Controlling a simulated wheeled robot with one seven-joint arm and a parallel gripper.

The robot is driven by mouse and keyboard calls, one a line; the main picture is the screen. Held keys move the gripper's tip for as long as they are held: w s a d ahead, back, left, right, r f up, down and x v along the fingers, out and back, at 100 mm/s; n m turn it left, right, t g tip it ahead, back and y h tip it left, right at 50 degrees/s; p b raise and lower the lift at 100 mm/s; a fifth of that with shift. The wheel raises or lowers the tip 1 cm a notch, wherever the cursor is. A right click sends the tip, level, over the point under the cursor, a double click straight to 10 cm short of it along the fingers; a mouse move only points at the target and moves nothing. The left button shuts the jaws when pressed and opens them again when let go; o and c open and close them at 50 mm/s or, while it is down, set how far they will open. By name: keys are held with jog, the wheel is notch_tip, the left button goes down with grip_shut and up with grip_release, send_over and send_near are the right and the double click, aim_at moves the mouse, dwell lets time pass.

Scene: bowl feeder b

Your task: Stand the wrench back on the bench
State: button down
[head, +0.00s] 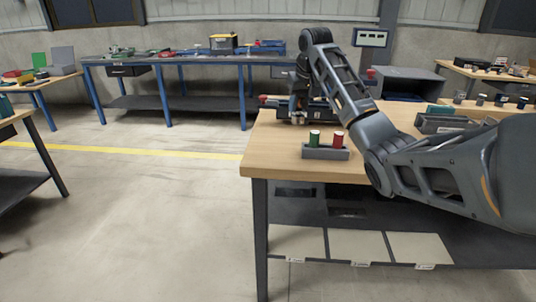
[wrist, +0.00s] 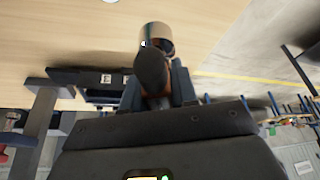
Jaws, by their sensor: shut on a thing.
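My gripper (wrist: 155,88) is shut on a foreshortened piece with a dark rounded end and a shiny silver and copper-toned cylindrical end, which I take as the wrench (wrist: 156,38). The wooden bench top (wrist: 60,25) shows beyond it. I cannot tell whether the piece touches the bench. In the head view my gripper (head: 298,112) points down over the bench's back left part, beside a dark fixture. The bench top (head: 275,150) is also in this view. The wrench cannot be made out there.
A grey holder (head: 325,153) with a green and a red cylinder stands near the bench's front left edge. The dark fixture (head: 320,108) lies close to my gripper. A grey bin (head: 440,124) is at the right. The bench's left front corner is bare.

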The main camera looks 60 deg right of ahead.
jog(key=shift+s+d+r, duration=0.3)
jog(key=shift+d, duration=0.2)
jog(key=shift+s+d+r, duration=0.3)
jog(key=shift+d, duration=0.15)
jog(key=shift+w+a+f+p, duration=0.35)
jog(key=shift+w+a+f, duration=1)
jog(key=shift+f, duration=0.45)
jog(key=shift+w+a+f+p, duration=0.35)
jog(key=shift+w+a+f, duration=0.8)
jog(key=shift+a+f, duration=0.5)
jog(key=shift+w+a+f+p, duration=0.35)
jog(key=shift+w+a+f, duration=0.9)
jog(key=shift+f, duration=0.7)
jog(key=c, duration=0.9)
grip_release()
jog(key=shift+f, duration=0.1)
jog(key=v, duration=1.2)
